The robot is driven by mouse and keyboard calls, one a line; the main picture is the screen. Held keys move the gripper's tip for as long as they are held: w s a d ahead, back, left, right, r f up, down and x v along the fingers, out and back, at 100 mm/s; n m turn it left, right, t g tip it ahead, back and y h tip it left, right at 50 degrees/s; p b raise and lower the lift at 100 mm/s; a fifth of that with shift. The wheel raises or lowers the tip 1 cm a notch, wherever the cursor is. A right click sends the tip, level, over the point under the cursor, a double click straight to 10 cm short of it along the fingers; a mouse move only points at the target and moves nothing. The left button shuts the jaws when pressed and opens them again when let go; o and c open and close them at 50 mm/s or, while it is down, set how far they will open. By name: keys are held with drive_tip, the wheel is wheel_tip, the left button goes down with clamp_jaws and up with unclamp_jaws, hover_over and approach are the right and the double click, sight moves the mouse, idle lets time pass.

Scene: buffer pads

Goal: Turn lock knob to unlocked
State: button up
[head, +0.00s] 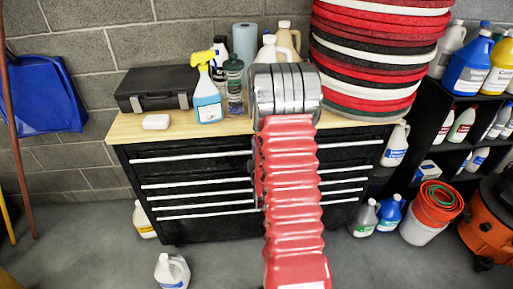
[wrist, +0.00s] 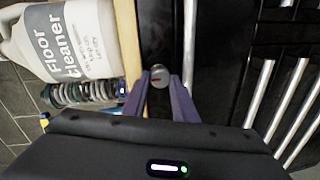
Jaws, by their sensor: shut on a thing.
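The lock knob (wrist: 159,72) is a small round silver knob with a short reddish mark on its face. It sits on the black front of the cabinet (head: 135,190), just below the wooden top's edge. My gripper (wrist: 161,80) has its two purple fingers shut on the knob, one on each side. In the head view my red-sleeved arm hides the knob and the gripper. I cannot tell from the mark whether the knob is at locked or unlocked.
Silver drawer handles (wrist: 262,90) run along the cabinet front near my gripper. A floor cleaner jug (wrist: 80,35) stands on the wooden top (head: 128,127). A spray bottle (head: 207,95), a black case (head: 158,88) and a tall stack of pads (head: 365,75) also stand there. A white jug (head: 172,272) is on the floor.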

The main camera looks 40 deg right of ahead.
drive_tip(key=shift+a+f+n, duration=0.2)
drive_tip(key=shift+a+n, duration=0.05)
drive_tip(key=shift+n, duration=0.15)
drive_tip(key=o, duration=0.7)
drive_tip(key=shift+w, duration=0.1)
drive_tip(key=shift+c, duration=0.2)
drive_tip(key=o, duration=0.4)
drive_tip(key=shift+d, duration=0.15)
